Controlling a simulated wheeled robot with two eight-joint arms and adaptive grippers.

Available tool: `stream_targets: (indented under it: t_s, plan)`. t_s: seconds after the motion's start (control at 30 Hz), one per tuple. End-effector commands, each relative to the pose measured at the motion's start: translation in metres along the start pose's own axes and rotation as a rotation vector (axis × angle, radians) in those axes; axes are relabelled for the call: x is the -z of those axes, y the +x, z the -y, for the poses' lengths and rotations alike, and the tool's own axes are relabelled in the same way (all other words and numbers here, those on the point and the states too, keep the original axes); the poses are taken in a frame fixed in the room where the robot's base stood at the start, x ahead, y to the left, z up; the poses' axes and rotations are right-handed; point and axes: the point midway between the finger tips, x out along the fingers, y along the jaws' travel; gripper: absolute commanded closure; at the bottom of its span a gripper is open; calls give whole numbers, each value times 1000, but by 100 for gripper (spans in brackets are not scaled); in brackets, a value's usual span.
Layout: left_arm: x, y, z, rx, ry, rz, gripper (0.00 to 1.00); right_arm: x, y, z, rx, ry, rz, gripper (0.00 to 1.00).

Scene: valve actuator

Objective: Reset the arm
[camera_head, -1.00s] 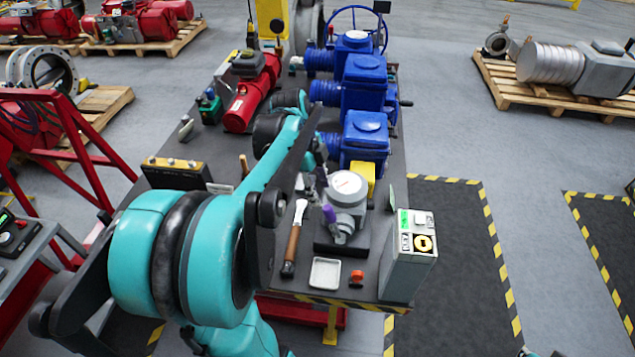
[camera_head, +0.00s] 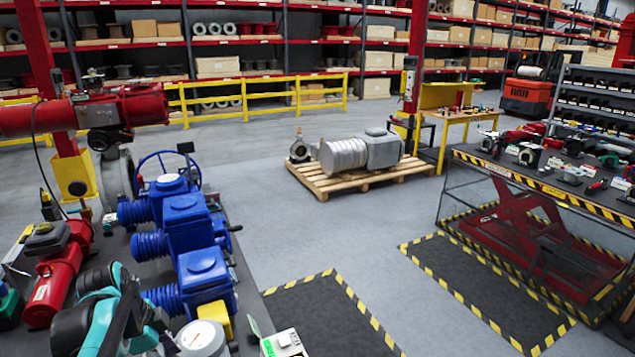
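My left arm (camera_head: 100,325) shows in teal and black at the bottom left of the head view. It reaches in over the dark bench among the actuators. Its wrist end lies just left of a grey actuator with a round pale top (camera_head: 203,338), which the bottom edge cuts off. The fingertips of my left gripper are not clearly visible there, so I cannot tell if they are open or holding anything. My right arm and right gripper are out of view.
Blue actuators (camera_head: 190,225) stand in a row on the bench, with a red actuator (camera_head: 58,275) left of them. A grey control box (camera_head: 284,343) is at the bottom edge. A pallet (camera_head: 345,180) lies beyond. A tool-laden table (camera_head: 545,175) stands right. Floor between is clear.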

Motion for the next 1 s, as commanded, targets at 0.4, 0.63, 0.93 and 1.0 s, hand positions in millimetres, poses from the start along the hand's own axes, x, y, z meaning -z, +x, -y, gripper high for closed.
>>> stream_targets:
  t_s: [0.4,0.63,0.93,1.0]
  plan:
    - [76,138,-116,329,-757,-138,54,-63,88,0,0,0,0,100]
    - [88,173,-146,375,-992,-298,54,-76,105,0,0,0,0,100]
    - [90,174,-149,377,-1034,-325,54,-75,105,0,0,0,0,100]
    - [90,175,-149,376,-1034,-324,54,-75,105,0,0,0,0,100]
